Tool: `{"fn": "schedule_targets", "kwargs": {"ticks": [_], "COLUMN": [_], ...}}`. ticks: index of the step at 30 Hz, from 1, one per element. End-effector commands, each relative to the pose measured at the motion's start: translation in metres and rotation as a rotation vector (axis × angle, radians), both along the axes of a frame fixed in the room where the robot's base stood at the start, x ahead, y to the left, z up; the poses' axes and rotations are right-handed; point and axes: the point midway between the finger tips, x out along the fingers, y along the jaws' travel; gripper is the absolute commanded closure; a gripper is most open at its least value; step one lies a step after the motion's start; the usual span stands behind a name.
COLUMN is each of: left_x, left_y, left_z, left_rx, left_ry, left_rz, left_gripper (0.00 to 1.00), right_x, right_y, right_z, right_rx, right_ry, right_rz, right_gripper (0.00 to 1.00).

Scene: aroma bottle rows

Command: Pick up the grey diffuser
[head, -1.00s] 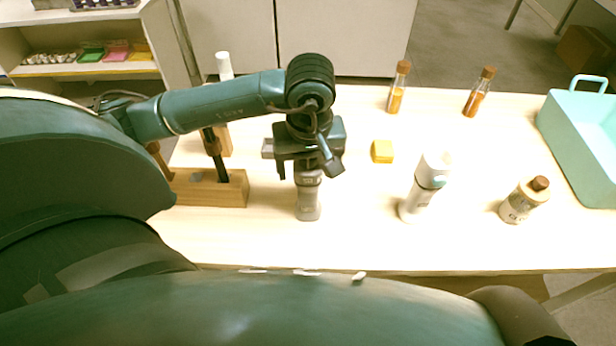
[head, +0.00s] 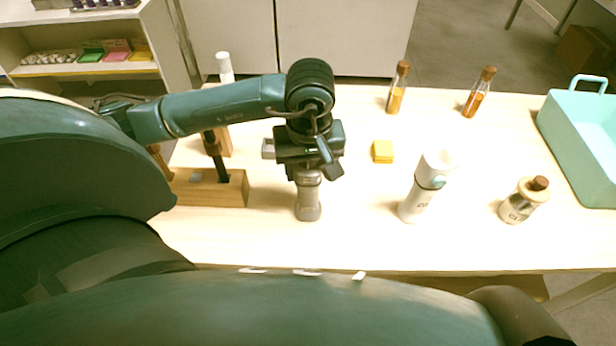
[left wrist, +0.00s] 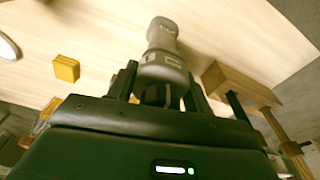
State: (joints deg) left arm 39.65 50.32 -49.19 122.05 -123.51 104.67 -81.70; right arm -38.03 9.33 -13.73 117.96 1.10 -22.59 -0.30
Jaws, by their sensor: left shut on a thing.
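The grey diffuser (head: 308,200) stands upright on the table below my left gripper (head: 308,172) in the head view. The gripper points down and is shut on the diffuser's upper part, which its fingers partly hide. In the left wrist view the grey diffuser (left wrist: 164,52) is between the fingers of my left gripper (left wrist: 165,88), with its body extending away from them. My right gripper is not in view.
A wooden block stand (head: 215,190) is close on the left. A yellow block (head: 382,151), a white bottle (head: 415,200), a brown-capped bottle (head: 520,203) and two corked vials (head: 397,95) stand to the right. A teal bin (head: 575,150) is at the far right.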

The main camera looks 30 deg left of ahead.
Motion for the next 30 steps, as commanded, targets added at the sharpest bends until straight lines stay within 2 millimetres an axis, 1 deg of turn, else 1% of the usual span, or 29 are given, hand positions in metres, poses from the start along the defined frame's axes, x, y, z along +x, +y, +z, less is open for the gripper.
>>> {"fn": "schedule_targets", "kwargs": {"ticks": [1,3,4,10,13,17,21,24,27,30], "left_x": [0.0,0.0,0.0,0.001,0.001,0.002,0.002,0.001,0.001,0.0], "left_y": [0.0,0.0,0.0,0.0,0.0,0.0,0.0,0.0,0.0,0.0], "left_z": [0.0,0.0,0.001,0.002,0.009,0.031,0.061,0.08,0.092,0.099], "left_rx": [0.0,0.0,0.0,0.0,0.0,-0.001,-0.002,0.0,0.0,0.0], "left_ry": [0.0,0.0,-0.001,-0.001,-0.004,-0.009,-0.009,-0.008,-0.004,-0.003], "left_rz": [0.0,0.0,0.0,0.0,0.001,0.0,0.001,-0.001,0.001,0.0], "left_gripper": [0.84,0.9,0.91,0.91,0.91,0.91,0.91,0.91,0.91,0.91], "right_x": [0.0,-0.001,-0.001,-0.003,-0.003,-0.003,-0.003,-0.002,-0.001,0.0], "right_y": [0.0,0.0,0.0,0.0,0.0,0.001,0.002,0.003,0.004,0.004], "right_z": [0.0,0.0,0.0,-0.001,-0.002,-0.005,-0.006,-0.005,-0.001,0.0], "right_rx": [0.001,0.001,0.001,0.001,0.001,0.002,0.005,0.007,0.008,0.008], "right_ry": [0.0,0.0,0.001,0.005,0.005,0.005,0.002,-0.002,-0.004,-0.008], "right_rz": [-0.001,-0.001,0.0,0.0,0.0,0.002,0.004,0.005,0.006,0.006], "right_gripper": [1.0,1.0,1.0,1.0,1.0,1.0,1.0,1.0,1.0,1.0]}}
